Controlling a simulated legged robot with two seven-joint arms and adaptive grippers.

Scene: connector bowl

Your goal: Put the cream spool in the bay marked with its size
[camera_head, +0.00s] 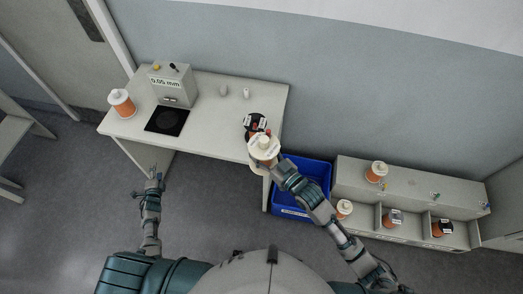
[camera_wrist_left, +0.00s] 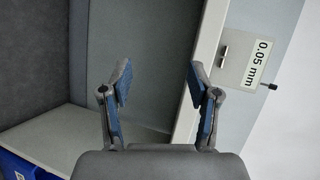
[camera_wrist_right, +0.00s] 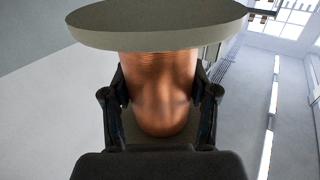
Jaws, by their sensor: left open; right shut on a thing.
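The cream spool (camera_head: 263,146) with copper winding is held by my right gripper (camera_head: 271,162) above the right end of the table. In the right wrist view its copper winding (camera_wrist_right: 160,90) sits between the fingers, with a wide pale flange above. My left gripper (camera_head: 154,178) is open and empty in front of the table. It also shows in the left wrist view (camera_wrist_left: 160,85). The bays are in a low grey shelf (camera_head: 408,182) at the right. Spools stand in its bays: a cream-topped one (camera_head: 344,208), a grey-topped one (camera_head: 394,217) and a black-topped one (camera_head: 441,228). Any bay marks are too small to read.
A grey box (camera_head: 174,84) reading 0.05 mm stands on the table (camera_head: 210,120) beside a black pad (camera_head: 167,120). Another spool (camera_head: 122,103) is at the left end and a dark spool (camera_head: 255,121) lies behind the held one. A spool (camera_head: 377,171) stands on the shelf. A blue bin (camera_head: 315,172) sits between.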

